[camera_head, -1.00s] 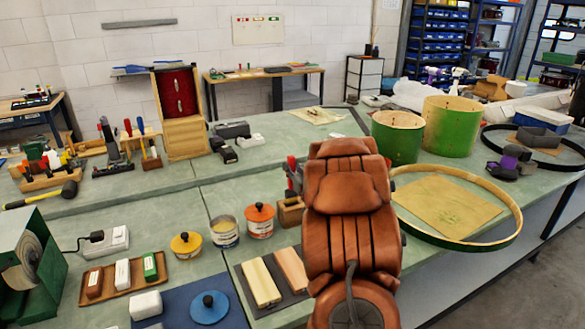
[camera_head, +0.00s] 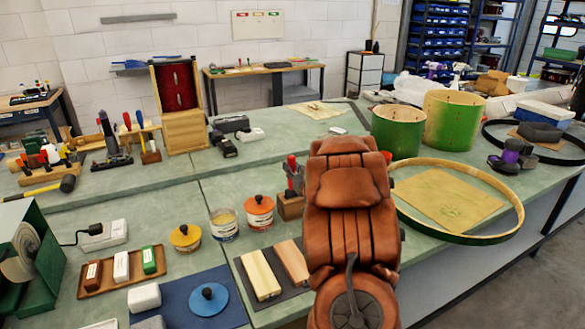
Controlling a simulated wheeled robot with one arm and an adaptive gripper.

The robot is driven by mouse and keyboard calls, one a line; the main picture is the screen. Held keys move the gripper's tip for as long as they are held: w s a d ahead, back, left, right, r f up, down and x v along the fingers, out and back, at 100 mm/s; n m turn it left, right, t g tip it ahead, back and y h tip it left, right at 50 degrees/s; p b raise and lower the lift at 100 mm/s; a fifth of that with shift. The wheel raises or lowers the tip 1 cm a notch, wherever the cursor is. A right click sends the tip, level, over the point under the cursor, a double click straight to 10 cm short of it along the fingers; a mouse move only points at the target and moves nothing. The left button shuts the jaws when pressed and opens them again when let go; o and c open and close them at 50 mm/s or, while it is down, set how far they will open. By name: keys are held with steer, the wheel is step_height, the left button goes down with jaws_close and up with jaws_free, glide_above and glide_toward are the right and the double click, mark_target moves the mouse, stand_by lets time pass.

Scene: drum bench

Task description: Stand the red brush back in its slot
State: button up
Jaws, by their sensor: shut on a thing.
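My brown arm (camera_head: 350,215) reaches up over the bench in the middle of the head view. Its far end points away from the camera, and its own links hide my gripper, so no fingers or held thing show. I cannot pick out the red brush for certain. A small wooden block (camera_head: 290,206) just left of my arm holds red-handled tools (camera_head: 292,165), partly beside the arm's edge. A wooden stand (camera_head: 139,130) at the back left holds upright handles, one red, one blue. I cannot tell whether either holder has the brush's slot.
Left of my arm stand an orange-lidded tin (camera_head: 259,217), an open can (camera_head: 223,225) and a yellow-lidded tin (camera_head: 186,237). A tray (camera_head: 85,290) of blocks lies front left. To the right are a large hoop (camera_head: 515,220) and green drums (camera_head: 397,140). The bench's middle left is fairly clear.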

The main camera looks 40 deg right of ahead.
steer(key=shift+f+b, duration=0.35)
steer(key=shift+f, duration=0.3)
steer(key=shift+f+b, duration=0.6)
steer(key=shift+f, duration=0.8)
steer(key=o, duration=0.9)
steer(key=shift+c, duration=0.2)
steer(key=shift+s, duration=0.1)
steer(key=v, duration=0.7)
